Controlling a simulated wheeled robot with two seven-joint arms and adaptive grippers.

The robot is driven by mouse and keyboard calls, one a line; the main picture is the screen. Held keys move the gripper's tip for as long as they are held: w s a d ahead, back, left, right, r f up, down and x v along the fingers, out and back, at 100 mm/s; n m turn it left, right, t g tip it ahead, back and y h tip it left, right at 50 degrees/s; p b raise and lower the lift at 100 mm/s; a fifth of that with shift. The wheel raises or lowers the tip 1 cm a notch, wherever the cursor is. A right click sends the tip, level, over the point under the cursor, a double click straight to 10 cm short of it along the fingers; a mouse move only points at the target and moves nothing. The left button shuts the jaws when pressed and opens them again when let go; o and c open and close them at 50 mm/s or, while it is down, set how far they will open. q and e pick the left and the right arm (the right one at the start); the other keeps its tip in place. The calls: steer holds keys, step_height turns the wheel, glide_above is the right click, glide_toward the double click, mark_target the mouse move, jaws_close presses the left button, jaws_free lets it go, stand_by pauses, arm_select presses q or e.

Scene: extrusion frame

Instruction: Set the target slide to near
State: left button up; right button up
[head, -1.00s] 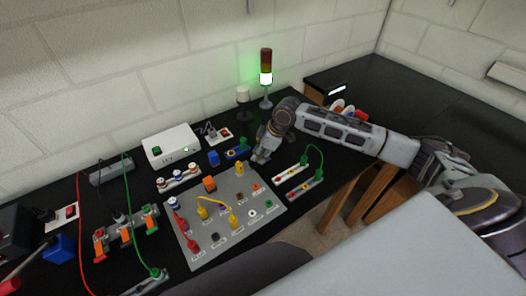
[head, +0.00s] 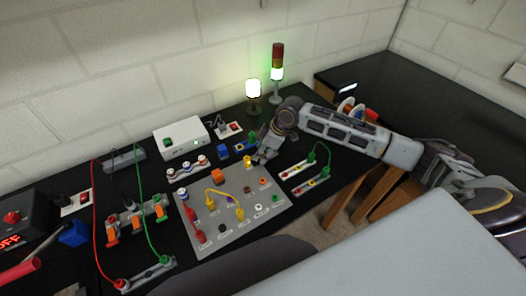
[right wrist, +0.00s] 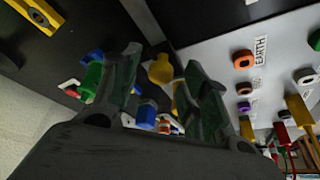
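My right gripper (head: 264,158) reaches in from the right, just behind the back right edge of the grey socket panel (head: 232,242). In the right wrist view its two fingers (right wrist: 164,82) stand apart, with nothing clearly held between them. A yellow knob (right wrist: 160,70) shows beyond the fingertips, in the gap; whether it touches them I cannot tell. A yellow piece (head: 247,188) also shows on the panel's back edge in the head view. No part is clearly recognisable as the target slide, and its position cannot be read. My left gripper is not in view.
A white box with a green button (head: 182,142) stands behind the panel. A lit lamp (head: 253,90) and a signal tower (head: 277,72) stand near the wall. Green-wired terminal strips (head: 305,176) lie right of the panel. Red and green cables cross the left side.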

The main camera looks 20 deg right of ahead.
steer(key=v, duration=1.2)
stand_by(0.3)
stand_by(0.6)
